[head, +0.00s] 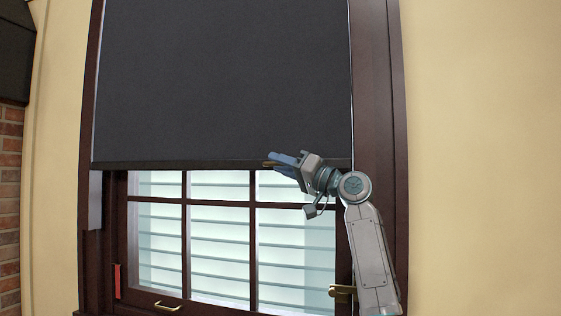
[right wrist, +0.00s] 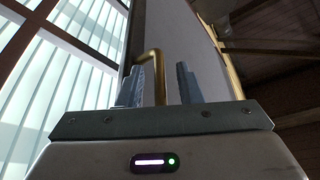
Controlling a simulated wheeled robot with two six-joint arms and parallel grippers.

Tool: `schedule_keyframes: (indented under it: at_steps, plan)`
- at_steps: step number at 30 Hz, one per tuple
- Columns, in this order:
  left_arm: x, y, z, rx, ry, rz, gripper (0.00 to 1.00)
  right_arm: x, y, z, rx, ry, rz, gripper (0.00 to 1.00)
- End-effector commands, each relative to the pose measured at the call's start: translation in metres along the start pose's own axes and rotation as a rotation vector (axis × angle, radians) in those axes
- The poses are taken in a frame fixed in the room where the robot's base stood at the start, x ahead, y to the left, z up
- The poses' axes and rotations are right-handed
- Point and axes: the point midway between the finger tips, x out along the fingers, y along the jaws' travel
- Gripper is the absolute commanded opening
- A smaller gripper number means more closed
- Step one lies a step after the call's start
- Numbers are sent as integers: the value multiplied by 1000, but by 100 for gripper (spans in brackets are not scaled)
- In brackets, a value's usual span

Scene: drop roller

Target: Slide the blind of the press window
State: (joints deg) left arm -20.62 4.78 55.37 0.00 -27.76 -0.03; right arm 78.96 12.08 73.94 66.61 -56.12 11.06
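The dark grey roller blind (head: 225,80) covers the upper part of the window, and its bottom bar (head: 180,164) hangs level just above the upper panes. My right gripper (head: 277,161) is at the bottom bar, right of its middle. In the right wrist view a brass handle (right wrist: 156,75) stands between the two blue fingers of my right gripper (right wrist: 162,88). The fingers are apart, with a gap between the handle and the right finger. The handle shows only as a small brass tip in the head view (head: 269,163). My left gripper is not in view.
The dark wooden window frame (head: 380,120) borders the blind. Below are panes (head: 222,235), a brass sill handle (head: 167,306), a brass latch (head: 342,291) and a red strip (head: 117,281). A brick wall (head: 11,200) is at far left.

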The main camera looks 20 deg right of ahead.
Motion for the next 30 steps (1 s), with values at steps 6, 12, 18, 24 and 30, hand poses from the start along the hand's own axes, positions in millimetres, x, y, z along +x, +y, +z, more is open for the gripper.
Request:
schedule_keyframes:
  at_steps: [6, 12, 18, 24, 30]
  plan:
    - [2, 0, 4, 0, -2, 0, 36, 4, 0, 0, -1, 0, -1, 32]
    - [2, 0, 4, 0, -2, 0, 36, 4, 0, 0, -1, 0, -1, 25]
    - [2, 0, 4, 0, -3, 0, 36, 4, 0, 0, -1, 0, -1, 0]
    - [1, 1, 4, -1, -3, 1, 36, 4, -1, 0, -1, 0, -1, 0]
    - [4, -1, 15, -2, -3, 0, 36, 4, -13, -9, -2, 1, -2, 0]
